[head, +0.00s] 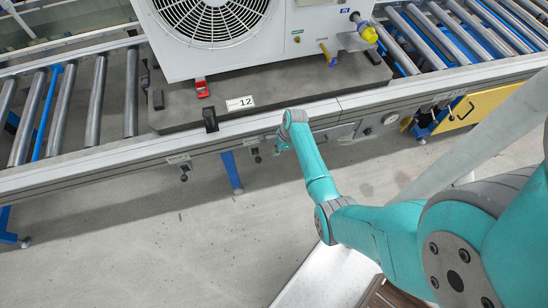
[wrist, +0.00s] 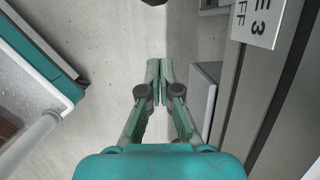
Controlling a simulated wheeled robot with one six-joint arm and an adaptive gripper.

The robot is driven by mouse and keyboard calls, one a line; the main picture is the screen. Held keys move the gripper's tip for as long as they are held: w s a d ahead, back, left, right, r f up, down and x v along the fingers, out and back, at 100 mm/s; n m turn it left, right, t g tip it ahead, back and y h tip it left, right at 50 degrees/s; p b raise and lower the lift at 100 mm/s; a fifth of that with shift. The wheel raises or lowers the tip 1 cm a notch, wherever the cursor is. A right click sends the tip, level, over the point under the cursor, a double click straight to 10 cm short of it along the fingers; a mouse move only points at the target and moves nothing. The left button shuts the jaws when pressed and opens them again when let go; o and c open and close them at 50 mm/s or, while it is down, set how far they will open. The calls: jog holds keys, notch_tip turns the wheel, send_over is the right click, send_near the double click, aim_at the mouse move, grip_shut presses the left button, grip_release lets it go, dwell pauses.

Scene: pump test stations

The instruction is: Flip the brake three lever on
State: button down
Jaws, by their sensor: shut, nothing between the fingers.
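My gripper (wrist: 160,68) points down past the conveyor's side in the wrist view, its two green fingers together and empty. A white label (wrist: 262,22) reading "E 3" and "FF" is partly cut off at the top right. A dark rounded knob (wrist: 153,2) shows at the top edge, ahead of the fingertips and apart from them. In the head view my gripper (head: 279,147) is small beside the front rail. A small dark-knobbed lever (head: 257,156) hangs from the rail just left of it. Another such lever (head: 184,174) is further left. Their labels are too small to read.
A grey block-like part (wrist: 203,95) lies close right of the fingers. The conveyor rail (head: 105,158) runs across the head view. A white fan unit (head: 285,50) stands on a grey pallet (head: 285,102) above. The floor (head: 130,240) in front is clear.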

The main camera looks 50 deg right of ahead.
jog(key=shift+d+r, duration=0.3)
jog(key=shift+r, duration=0.6)
jog(key=shift+d+r, duration=0.3)
jog(key=shift+r, duration=0.55)
jog(key=shift+a, duration=0.1)
jog(key=s+a+f+n+t+h, duration=0.2)
jog(key=s+a+n, duration=0.2)
jog(key=s+a, duration=0.3)
jog(key=s+a+f+n+t+h, duration=0.15)
jog(key=s+a+n, duration=0.3)
jog(key=a, duration=0.55)
jog(key=s+a+r+n+t, duration=0.2)
jog(key=s+a+r+n, duration=0.15)
jog(key=s, duration=0.35)
jog(key=s+a+r+n+t, duration=0.2)
jog(key=s+r+n, duration=0.2)
jog(key=r, duration=0.6)
jog(key=s+a+r+n+t+y, duration=0.1)
jog(key=s+a+r+n+t, duration=0.1)
jog(key=s+r, duration=0.4)
jog(key=s+a+r+n+t, duration=0.3)
jog(key=s+r+n, duration=0.3)
jog(key=r, duration=1)
jog(key=shift+a+n, duration=0.3)
jog(key=shift+a, duration=0.25)
